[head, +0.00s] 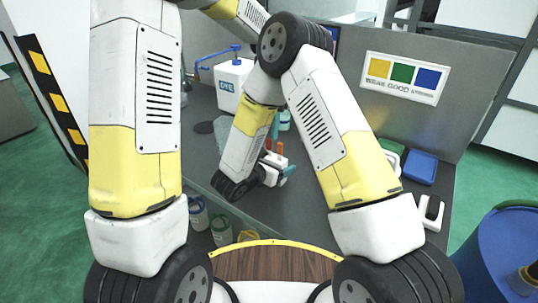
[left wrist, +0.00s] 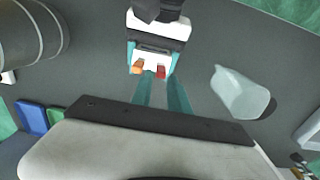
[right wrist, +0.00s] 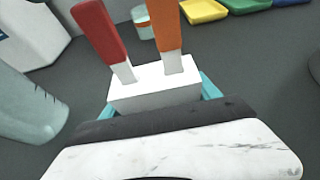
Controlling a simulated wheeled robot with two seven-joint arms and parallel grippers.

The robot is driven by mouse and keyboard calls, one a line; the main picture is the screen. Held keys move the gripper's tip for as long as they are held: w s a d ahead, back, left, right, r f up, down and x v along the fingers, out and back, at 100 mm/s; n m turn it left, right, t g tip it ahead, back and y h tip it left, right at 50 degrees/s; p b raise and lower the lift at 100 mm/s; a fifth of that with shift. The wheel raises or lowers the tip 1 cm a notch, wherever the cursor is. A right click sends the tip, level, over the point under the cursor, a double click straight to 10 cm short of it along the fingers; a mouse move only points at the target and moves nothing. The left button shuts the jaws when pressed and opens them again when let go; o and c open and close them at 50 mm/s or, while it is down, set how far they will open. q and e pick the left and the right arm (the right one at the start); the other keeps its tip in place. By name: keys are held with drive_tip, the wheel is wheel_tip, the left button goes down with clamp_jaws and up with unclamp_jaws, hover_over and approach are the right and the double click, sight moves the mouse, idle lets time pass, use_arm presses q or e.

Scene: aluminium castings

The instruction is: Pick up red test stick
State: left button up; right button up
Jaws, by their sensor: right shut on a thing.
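A red test stick (right wrist: 101,30) and an orange stick (right wrist: 166,25) stand side by side in a white holder block (right wrist: 155,90). My right gripper (right wrist: 160,85) is shut on this block, with a teal finger at each side. In the left wrist view the block (left wrist: 152,62) faces me with the red stick (left wrist: 160,72) and orange stick (left wrist: 138,67) end-on. My left gripper (left wrist: 162,84) is open, its teal fingers reaching towards the red stick; whether they touch it I cannot tell.
A white DYE container (head: 233,82) stands at the back. Several pots (head: 222,230) stand near the front. A blue drum (head: 500,250) is at far right.

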sight(269, 139)
use_arm(q)
wheel_tip(269, 139, down, 5)
drive_tip(key=shift+a+f, duration=0.1)
drive_tip(key=shift+c, duration=0.4)
clamp_jaws()
wheel_tip(269, 139, up, 10)
drive_tip(key=shift+r, duration=0.1)
use_arm(e)
drive_tip(key=o, duration=1.4)
drive_tip(key=shift+o, duration=0.2)
